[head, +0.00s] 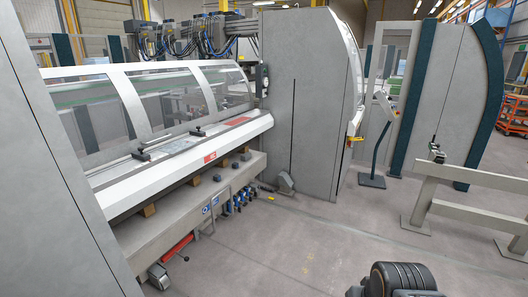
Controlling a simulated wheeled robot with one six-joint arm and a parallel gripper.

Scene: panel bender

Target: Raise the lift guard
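The lift guard (140,92) is a long curved cover of clear panels in white ribs, on the left side of the head view. It is down, with its lower edge close along the white front ledge (185,152) of the panel bender. Two small dark handle-like fittings, a nearer one (141,155) and a farther one (197,132), sit along that lower edge. The guard's near end is hidden behind a grey panel. My gripper is not in view. Only a dark ribbed part, likely of my arm, shows at the bottom edge, well right of the guard.
A tall grey machine cabinet (305,100) stands at the guard's far end. A control pedestal (375,150) stands beyond it, and a beige rail (470,180) is on the right. A red lever (177,248) and caster are low at the front. The middle floor (290,240) is clear.

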